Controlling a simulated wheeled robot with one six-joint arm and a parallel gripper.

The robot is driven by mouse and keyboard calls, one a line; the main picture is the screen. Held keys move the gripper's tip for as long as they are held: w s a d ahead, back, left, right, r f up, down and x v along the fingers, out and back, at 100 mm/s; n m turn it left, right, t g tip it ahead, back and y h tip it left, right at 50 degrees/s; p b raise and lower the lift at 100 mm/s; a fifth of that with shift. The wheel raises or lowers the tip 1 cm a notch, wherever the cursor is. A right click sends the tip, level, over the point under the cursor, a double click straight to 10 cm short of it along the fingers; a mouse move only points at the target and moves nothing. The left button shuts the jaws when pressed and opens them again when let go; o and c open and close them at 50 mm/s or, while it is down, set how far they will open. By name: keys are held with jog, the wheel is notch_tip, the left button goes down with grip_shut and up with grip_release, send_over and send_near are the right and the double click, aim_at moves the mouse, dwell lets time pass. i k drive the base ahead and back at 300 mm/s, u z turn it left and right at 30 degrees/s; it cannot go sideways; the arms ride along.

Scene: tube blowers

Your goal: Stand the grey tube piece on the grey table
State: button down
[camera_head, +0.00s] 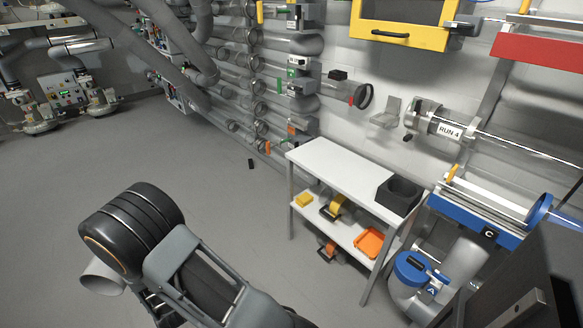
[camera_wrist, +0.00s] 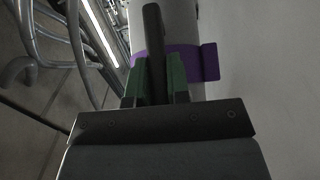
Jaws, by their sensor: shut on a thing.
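The grey tube piece shows in the wrist view (camera_wrist: 165,22) as a pale grey cylinder with a purple band (camera_wrist: 208,62) around it. My gripper (camera_wrist: 156,78) has its green-padded fingers closed on a dark upright bar, seemingly a handle of the tube piece. In the head view an open end of the tube piece (camera_head: 97,279) sticks out at lower left; my arm hides the rest and my gripper. The tube is held over or near the floor, away from the table. The table (camera_head: 345,166) has a pale top and grey legs; much of its top is bare.
A dark bin (camera_head: 398,196) stands at the table's right end. The lower shelf holds a yellow block (camera_head: 304,200) and an orange tray (camera_head: 370,242). Clear floor (camera_head: 215,185) lies between my arm and the table.

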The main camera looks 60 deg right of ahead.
aim_at(341, 169)
jog(key=z, duration=1.1)
jog(key=i, duration=0.15)
